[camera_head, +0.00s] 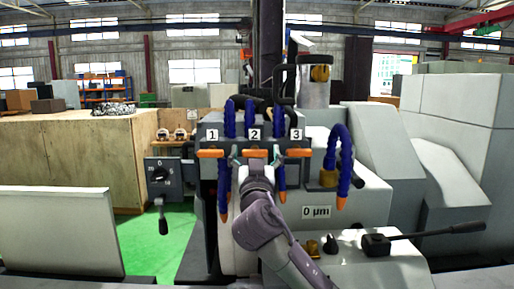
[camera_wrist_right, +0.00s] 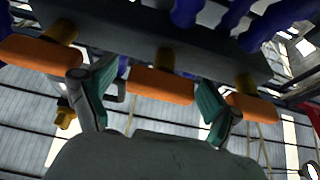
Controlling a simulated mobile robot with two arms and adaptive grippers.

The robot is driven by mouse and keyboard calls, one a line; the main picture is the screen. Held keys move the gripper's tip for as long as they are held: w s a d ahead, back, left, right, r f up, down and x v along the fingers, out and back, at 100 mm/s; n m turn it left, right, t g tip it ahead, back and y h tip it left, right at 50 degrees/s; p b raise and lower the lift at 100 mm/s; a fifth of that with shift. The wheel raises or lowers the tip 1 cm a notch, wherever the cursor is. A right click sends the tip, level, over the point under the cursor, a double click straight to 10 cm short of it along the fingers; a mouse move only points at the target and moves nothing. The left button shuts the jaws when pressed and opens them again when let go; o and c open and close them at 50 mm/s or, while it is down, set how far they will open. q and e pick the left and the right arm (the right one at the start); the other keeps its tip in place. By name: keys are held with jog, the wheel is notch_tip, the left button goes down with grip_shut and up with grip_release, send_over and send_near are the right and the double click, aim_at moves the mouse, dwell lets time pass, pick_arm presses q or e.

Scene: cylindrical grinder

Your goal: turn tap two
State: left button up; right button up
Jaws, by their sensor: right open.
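Tap two (camera_wrist_right: 160,84) has an orange handle on a brass stem. In the head view it is under the label plate 2 (camera_head: 254,134), largely hidden by my right gripper (camera_head: 256,158). The orange handles of tap one (camera_head: 210,153) and tap three (camera_head: 298,153) lie level on either side. In the right wrist view my right gripper (camera_wrist_right: 157,78) is open, with one green-padded finger on each side of tap two's handle. Gaps show between the fingers and the handle, so it is not clamped. My left gripper is not in view.
Blue hoses with orange nozzles (camera_head: 282,197) hang around the taps. A dial box with a lever (camera_head: 163,185) stands at the left. A long black lever (camera_head: 430,231) and small knobs (camera_head: 330,243) are at the lower right, below the 0 µm display (camera_head: 316,212).

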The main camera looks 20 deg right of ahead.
jog(key=shift+s+a+r, duration=0.15)
jog(key=shift+s, duration=0.1)
jog(key=shift+c, duration=1.1)
jog(key=c, duration=0.9)
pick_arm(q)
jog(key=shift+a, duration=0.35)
pick_arm(e)
jog(key=shift+c, duration=0.2)
